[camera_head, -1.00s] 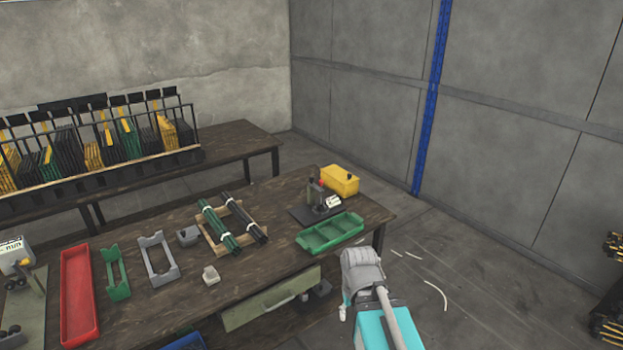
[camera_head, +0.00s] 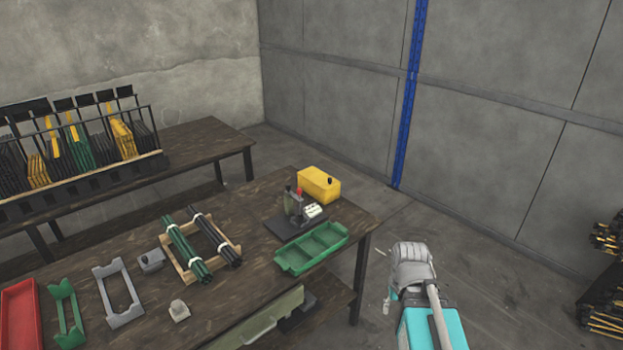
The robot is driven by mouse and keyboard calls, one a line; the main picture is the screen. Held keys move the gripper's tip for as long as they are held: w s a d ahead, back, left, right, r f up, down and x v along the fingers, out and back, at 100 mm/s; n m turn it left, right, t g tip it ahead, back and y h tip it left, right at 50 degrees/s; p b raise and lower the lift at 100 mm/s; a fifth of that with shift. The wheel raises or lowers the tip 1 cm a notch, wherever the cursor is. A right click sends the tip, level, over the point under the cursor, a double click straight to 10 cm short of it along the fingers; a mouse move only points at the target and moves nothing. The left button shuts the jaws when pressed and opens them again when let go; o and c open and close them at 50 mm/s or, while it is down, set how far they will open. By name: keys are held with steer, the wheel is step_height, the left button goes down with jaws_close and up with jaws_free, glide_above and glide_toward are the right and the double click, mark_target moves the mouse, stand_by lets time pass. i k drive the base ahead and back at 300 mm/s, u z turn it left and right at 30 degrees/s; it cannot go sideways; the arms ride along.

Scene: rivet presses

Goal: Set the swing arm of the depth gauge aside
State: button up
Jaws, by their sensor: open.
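A small grey device with a red knob (camera_head: 298,203) stands on a dark base plate (camera_head: 287,230) near the far right corner of the workbench (camera_head: 255,207). A small white part sits at its right side. It may be the depth gauge, but it is too small to tell, and I cannot make out a swing arm. My grey and turquoise arm shows at lower right, beyond the bench's right end and apart from the device. My gripper cannot be made out in this view.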

mark_target(289, 193)
steer(key=z, duration=0.2)
steer(key=i, duration=1.15)
steer(key=u, duration=0.6)
